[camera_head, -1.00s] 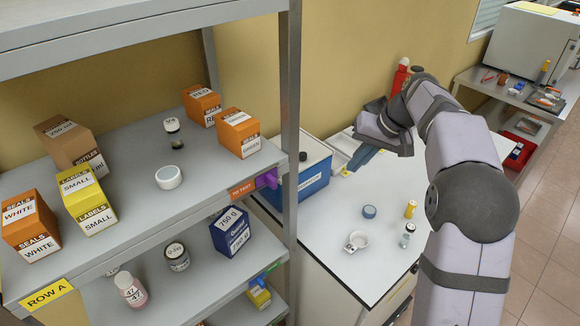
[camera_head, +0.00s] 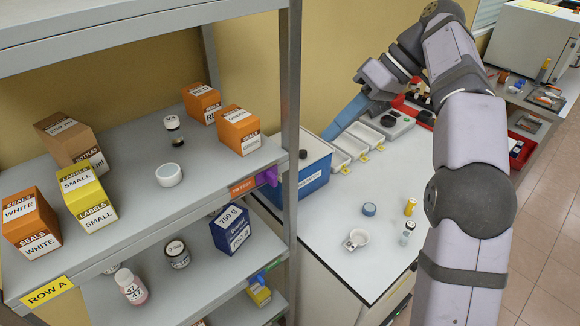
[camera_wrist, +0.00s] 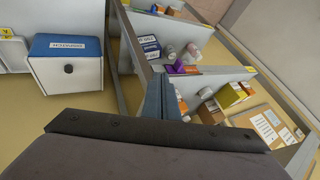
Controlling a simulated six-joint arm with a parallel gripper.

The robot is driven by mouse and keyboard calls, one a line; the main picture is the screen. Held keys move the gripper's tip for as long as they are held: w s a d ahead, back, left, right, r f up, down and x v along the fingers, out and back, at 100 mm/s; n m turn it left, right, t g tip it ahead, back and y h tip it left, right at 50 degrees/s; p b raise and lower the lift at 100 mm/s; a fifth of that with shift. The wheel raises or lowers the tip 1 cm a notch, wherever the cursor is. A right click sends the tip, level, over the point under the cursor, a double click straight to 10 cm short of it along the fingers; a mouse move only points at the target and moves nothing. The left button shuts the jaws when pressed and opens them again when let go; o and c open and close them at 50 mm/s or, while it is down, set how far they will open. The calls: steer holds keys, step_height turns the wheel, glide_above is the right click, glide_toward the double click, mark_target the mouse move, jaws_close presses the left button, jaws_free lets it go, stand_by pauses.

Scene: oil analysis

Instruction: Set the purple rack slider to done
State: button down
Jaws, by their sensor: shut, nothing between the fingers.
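The purple rack slider (camera_head: 268,178) sits on the front edge of the upper shelf, near its right end by the upright. The slider also shows small in the wrist view (camera_wrist: 181,67), beyond the fingers. My gripper (camera_head: 329,134) is shut and empty, its blue fingers pointing down-left above the back of the white bench, to the right of the slider and apart from it. The fingers also show in the wrist view (camera_wrist: 160,82). Any done marking is not readable.
The grey shelf upright (camera_head: 290,120) stands close to the slider. A blue-and-white box (camera_head: 312,180) stands on the bench between shelf and gripper. The bench's front middle has small items.

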mark_target(271, 179)
steer(key=shift+a+f, duration=0.1)
steer(key=shift+f, duration=0.05)
steer(key=s+a+f, duration=0.1)
steer(key=a+f, duration=0.1)
steer(key=a, duration=0.1)
steer(key=s+a+f+p, duration=0.1)
steer(key=a+f, duration=0.1)
steer(key=f, duration=0.1)
steer(key=s+a+f, duration=0.1)
steer(key=a+f, duration=0.1)
steer(key=a, duration=0.1)
steer(key=shift+s+a+f, duration=0.25)
steer(key=shift+a+f, duration=0.05)
steer(key=shift+f, duration=0.05)
stand_by(0.4)
